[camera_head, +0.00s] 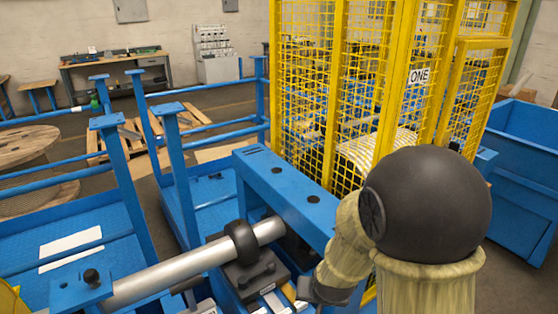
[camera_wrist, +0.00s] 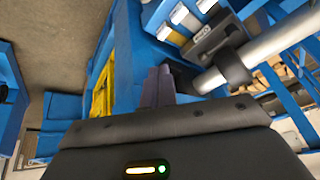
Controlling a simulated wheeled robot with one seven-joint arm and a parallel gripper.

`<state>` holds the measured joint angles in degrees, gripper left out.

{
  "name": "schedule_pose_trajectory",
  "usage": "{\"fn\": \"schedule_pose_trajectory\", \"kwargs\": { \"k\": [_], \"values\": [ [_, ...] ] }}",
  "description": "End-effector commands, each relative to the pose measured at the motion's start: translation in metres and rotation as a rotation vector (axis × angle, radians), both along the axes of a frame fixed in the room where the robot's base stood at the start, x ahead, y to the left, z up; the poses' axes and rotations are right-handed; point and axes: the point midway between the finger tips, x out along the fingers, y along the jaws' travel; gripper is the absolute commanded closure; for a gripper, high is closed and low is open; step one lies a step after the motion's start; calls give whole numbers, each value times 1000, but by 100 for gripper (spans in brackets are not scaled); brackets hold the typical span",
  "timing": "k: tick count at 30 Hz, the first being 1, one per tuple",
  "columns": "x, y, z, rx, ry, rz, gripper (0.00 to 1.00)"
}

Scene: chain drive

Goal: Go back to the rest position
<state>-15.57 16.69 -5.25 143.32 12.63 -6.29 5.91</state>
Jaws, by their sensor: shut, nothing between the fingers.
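My gripper (camera_wrist: 158,86) shows in the wrist view with its dark fingers together and nothing between them. The fingers point toward blue machine parts, to the left of a silver shaft (camera_wrist: 270,50) with a black collar (camera_wrist: 232,66). In the head view my arm comes down at the right, with a large dark joint in front. A dark part at its lower end is near the bottom middle, right of the black collar (camera_head: 241,241) on the shaft (camera_head: 180,276). The fingertips are hard to make out there.
A yellow mesh cage (camera_head: 335,90) marked "ONE" stands close behind my arm. A blue beam (camera_head: 285,195) crosses just left of the arm. Blue railings (camera_head: 178,165) stand at the left. A blue bin (camera_head: 520,190) is at the right. A workbench (camera_head: 115,65) is far back.

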Motion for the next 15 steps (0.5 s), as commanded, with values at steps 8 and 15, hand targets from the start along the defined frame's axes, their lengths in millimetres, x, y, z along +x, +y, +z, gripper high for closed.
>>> {"fn": "schedule_pose_trajectory", "kwargs": {
  "k": [8, 15],
  "values": [
    [-69, -52, 75, -58, 175, 101, 100],
    [-89, -63, 84, -84, 227, 128, 100]
  ]
}}
